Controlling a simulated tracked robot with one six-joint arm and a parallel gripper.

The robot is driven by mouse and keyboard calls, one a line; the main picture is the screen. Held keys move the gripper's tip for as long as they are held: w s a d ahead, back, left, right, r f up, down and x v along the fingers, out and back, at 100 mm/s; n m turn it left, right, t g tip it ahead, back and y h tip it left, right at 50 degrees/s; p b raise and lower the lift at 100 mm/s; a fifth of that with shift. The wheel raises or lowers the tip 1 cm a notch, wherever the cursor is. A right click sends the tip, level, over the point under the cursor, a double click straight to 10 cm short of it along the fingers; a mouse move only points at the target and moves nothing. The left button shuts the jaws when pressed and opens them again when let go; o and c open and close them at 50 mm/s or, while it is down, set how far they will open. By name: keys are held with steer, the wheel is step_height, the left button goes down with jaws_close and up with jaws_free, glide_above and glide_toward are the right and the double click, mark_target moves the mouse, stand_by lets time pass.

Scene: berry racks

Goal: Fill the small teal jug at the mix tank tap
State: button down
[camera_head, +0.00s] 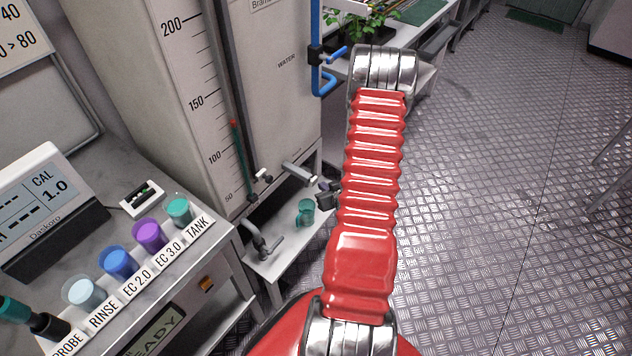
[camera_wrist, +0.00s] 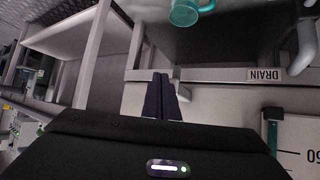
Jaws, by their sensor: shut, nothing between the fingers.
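The small teal jug (camera_head: 305,212) stands on a low grey shelf under the front of the tall mix tank (camera_head: 275,70). A metal tap (camera_head: 299,173) sticks out from the tank's lower front, above and close to the jug. My gripper (camera_head: 328,196) is a small dark shape just right of the jug, partly hidden by my red arm. In the wrist view its two dark fingers (camera_wrist: 161,78) are together and empty. The jug (camera_wrist: 185,12) shows at the top edge of that view, cut off, apart from the fingertips. I cannot tell whether the jug holds liquid.
A second grey tap (camera_head: 264,241) stands left of the jug. A bench (camera_head: 205,262) at left holds several coloured cups and a meter (camera_head: 45,205). A blue pipe with a valve (camera_head: 325,55) runs at the tank's right. A DRAIN label (camera_wrist: 265,75) is near. The metal floor at right is clear.

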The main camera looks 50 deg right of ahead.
steer(key=shift+s, duration=0.15)
steer(key=s, duration=0.5)
steer(key=shift+d, duration=0.25)
stand_by(0.4)
stand_by(0.5)
